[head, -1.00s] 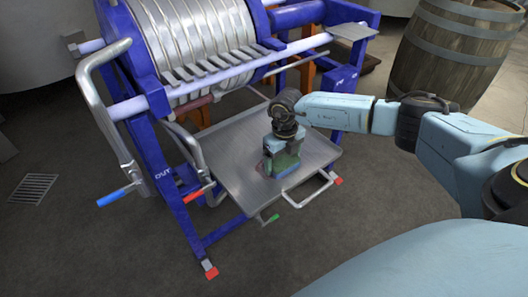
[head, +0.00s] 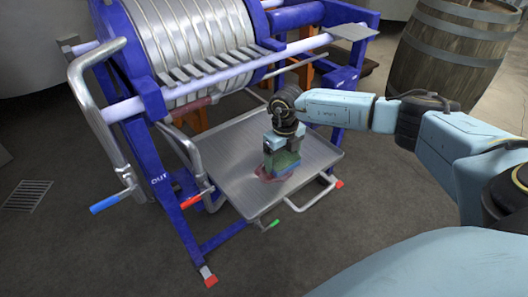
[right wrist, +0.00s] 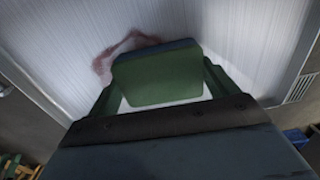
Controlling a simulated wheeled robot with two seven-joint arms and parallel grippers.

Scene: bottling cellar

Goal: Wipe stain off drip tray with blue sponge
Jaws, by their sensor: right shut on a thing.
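My right gripper (head: 283,147) is shut on the sponge (head: 284,165), which shows green on its face with a blue edge. The sponge is low over the metal drip tray (head: 232,181); I cannot tell whether it touches the surface. A reddish stain (head: 262,173) shows on the tray at the sponge's left and front side. In the right wrist view the sponge (right wrist: 158,76) sits between the two green fingers, and the stain (right wrist: 104,64) curves out past its left and far edges. Part of the stain is hidden under the sponge. My left gripper is not in view.
The blue press frame (head: 168,180) with its ribbed drum (head: 195,45) stands behind and left of the tray. A bent metal pipe with a blue handle (head: 104,204) is at the left. A wooden barrel (head: 450,55) stands at the back right. The floor in front is clear.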

